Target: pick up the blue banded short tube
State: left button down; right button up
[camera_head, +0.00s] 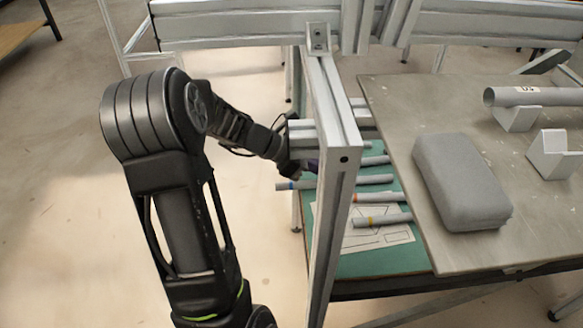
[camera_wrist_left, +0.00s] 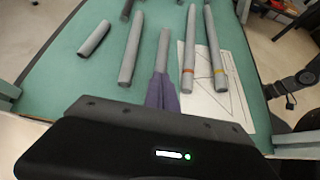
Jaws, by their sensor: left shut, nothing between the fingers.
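A grey tube with a blue band (camera_head: 287,185) shows in the head view, its banded end sticking out left of the frame post. Part of it is hidden by the post. My left gripper (camera_head: 312,167) is just above it, partly behind the post. In the wrist view the purple fingers (camera_wrist_left: 162,94) are shut and empty, over the near part of a grey tube (camera_wrist_left: 164,48). No blue band shows there; that tube's near end is hidden by the fingers and gripper body. My right gripper is not in view.
Plain tubes (camera_wrist_left: 131,48) and (camera_wrist_left: 94,38) lie left on the green mat (camera_wrist_left: 60,75). The metal post (camera_head: 335,170) stands close by my left arm. A grey table (camera_head: 400,110) overhangs the mat.

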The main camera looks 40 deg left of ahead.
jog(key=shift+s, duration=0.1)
